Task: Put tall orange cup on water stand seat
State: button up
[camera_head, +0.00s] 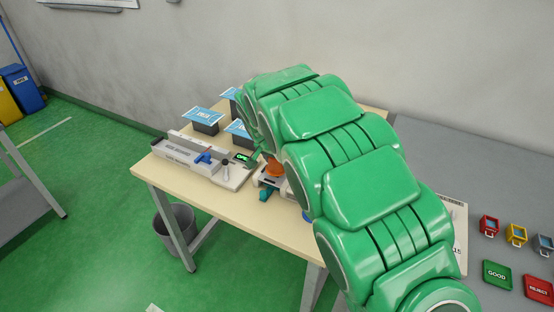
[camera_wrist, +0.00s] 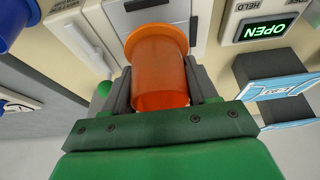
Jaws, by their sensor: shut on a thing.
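The tall orange cup (camera_wrist: 160,72) is between the two dark fingers of my gripper (camera_wrist: 160,92) in the wrist view. My gripper is shut on it. In the head view a small part of the orange cup (camera_head: 274,168) shows beside my green arm, over the table. My gripper is mostly hidden there behind the arm. A white and grey fixture (camera_head: 262,181) stands on the table just under the cup; I cannot tell whether it is the water stand, or whether the cup touches it.
A grey-white machine (camera_head: 190,158) with a blue clamp and a lit green display (camera_head: 243,157) stands left of the cup. Dark boxes with blue-and-white tops (camera_head: 203,115) stand behind. A bin (camera_head: 176,232) stands below.

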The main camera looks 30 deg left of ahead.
jog(key=shift+f, duration=0.6)
jog(key=o, duration=1)
jog(key=shift+o, duration=0.2)
jog(key=shift+r, duration=0.6)
jog(key=v, duration=1.2)
